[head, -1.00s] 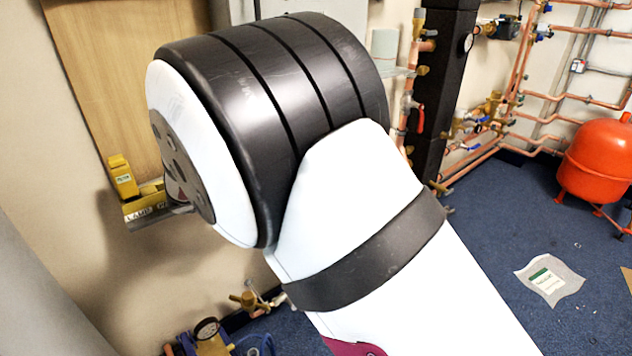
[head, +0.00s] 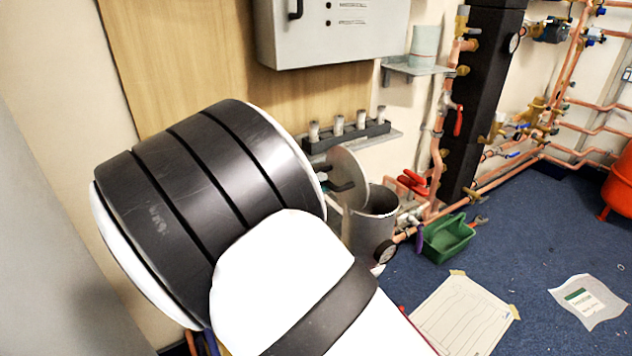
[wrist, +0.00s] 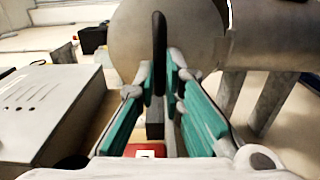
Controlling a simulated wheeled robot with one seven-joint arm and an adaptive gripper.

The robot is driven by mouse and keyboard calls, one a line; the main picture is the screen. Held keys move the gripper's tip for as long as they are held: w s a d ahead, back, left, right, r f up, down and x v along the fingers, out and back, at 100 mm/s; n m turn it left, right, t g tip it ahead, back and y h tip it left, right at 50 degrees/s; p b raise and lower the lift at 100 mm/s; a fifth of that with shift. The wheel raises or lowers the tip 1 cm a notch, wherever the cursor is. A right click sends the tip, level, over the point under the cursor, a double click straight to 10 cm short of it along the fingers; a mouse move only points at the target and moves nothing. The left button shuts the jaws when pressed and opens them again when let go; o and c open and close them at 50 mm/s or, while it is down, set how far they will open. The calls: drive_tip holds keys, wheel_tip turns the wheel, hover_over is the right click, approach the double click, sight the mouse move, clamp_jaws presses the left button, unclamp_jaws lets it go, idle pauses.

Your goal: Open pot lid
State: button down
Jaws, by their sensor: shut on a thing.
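The grey metal pot (head: 372,232) stands on the floor by the wall in the head view, its mouth partly uncovered. Its round grey lid (head: 349,163) is tilted up steeply at the pot's left side; I cannot tell whether it touches the rim. In the wrist view the lid (wrist: 195,30) fills the top middle, with its black handle (wrist: 159,45) upright in front. My gripper (wrist: 163,82), with teal pads, is shut on this handle. The pot body (wrist: 270,45) shows at the right.
A grey control box (head: 330,28) hangs on the wooden board above. A rack with several pegs (head: 345,136) is on the wall behind the lid. Copper pipes, a red valve handle (head: 412,182) and a green tray (head: 447,238) are right of the pot.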

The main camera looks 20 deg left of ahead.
drive_tip(key=shift+w+d+f, duration=0.1)
drive_tip(key=shift+d+f, duration=0.1)
drive_tip(key=shift+f, duration=0.45)
drive_tip(key=c, duration=1.7)
unclamp_jaws()
drive_tip(key=shift+w, duration=0.1)
drive_tip(key=shift+o, duration=0.2)
drive_tip(key=shift+a+r, duration=0.1)
drive_tip(key=shift+r, duration=0.15)
drive_tip(key=v, duration=0.7)
drive_tip(key=shift+s, duration=0.25)
drive_tip(key=shift+a, duration=0.15)
